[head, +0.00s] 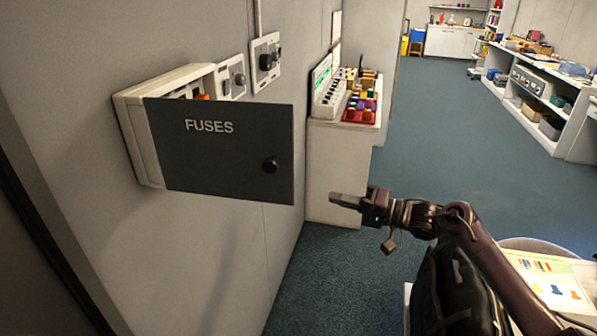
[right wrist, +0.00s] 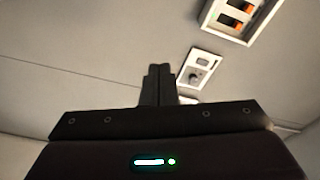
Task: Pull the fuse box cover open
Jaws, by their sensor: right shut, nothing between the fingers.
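The fuse box (head: 140,135) is a white box on the left wall. Its dark grey cover (head: 222,170), marked "FUSES", stands swung out from the box, with a round black knob (head: 270,165) near its right edge. Orange parts show in the gap above the cover; the rest of the inside is hidden in the head view. My right gripper (head: 345,201) is to the right of the cover and lower than the knob, apart from both. Its fingers (right wrist: 159,72) are shut and empty in the right wrist view. My left gripper is out of view.
Switch plates (head: 265,62) are on the wall beyond the box. A white cabinet (head: 335,185) with colored blocks stands behind the cover. A round table with a picture sheet (head: 548,280) is at lower right. Blue floor (head: 440,140) is open between wall and right-hand shelves.

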